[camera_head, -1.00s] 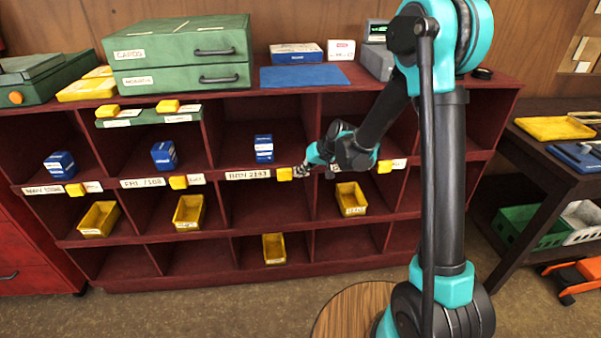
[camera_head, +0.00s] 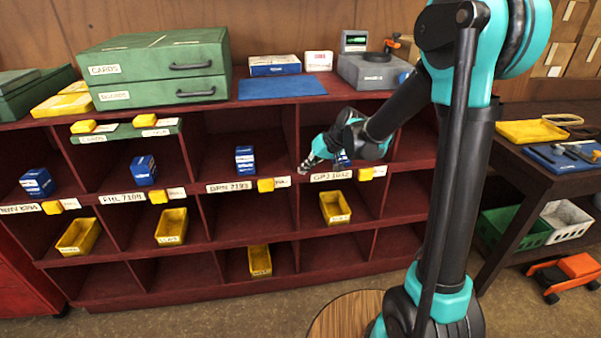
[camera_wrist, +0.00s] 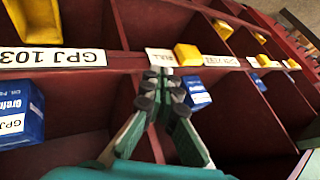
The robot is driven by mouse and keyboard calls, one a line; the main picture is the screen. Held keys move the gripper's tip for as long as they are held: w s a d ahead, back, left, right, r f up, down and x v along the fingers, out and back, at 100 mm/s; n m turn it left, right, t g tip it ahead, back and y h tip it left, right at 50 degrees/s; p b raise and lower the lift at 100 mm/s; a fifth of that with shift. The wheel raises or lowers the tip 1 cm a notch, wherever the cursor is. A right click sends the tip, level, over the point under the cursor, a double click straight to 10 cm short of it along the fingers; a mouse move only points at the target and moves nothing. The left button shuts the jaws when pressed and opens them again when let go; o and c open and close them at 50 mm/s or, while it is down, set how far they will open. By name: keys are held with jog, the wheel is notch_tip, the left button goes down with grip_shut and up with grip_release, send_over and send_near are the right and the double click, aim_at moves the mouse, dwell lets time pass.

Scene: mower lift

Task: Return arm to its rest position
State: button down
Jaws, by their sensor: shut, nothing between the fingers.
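My gripper (camera_head: 306,166) is at the front of the dark red shelf (camera_head: 400,205), just above the label strip (camera_head: 333,176) reading roughly "GPJ 1032". Its fingers are together and hold nothing. A blue box (camera_head: 342,160) stands partly hidden behind it. In the wrist view the fingertips (camera_wrist: 160,90) meet in front of the shelf edge, below a white label and yellow tab (camera_wrist: 188,54). A blue box (camera_wrist: 22,115) is at left and another (camera_wrist: 197,93) is just right of the fingers. My forearm is bent, with the elbow high at right.
Yellow bins (camera_head: 334,207) sit in the lower compartments. A green drawer box (camera_head: 155,70), a blue mat (camera_head: 282,87) and a grey device (camera_head: 372,72) stand on the shelf top. A dark side table (camera_head: 530,150) is at right. A round wooden top (camera_head: 345,314) lies below my arm.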

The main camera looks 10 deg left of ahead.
jog(key=shift+s+d+r, duration=0.1)
jog(key=shift+d, duration=0.1)
jog(key=s+d+f+m+h, duration=0.2)
jog(key=s+d+h, duration=0.1)
jog(key=s+d, duration=0.9)
jog(key=s+d+f+m+t+h, duration=0.1)
jog(key=s+d+f+m+h, duration=0.1)
jog(key=s+d, duration=0.9)
jog(key=d+f+h, duration=0.1)
jog(key=d, duration=0.2)
jog(key=shift+s+f+m+h, duration=0.3)
jog(key=shift+s+h, duration=0.05)
jog(key=shift+h, duration=0.05)
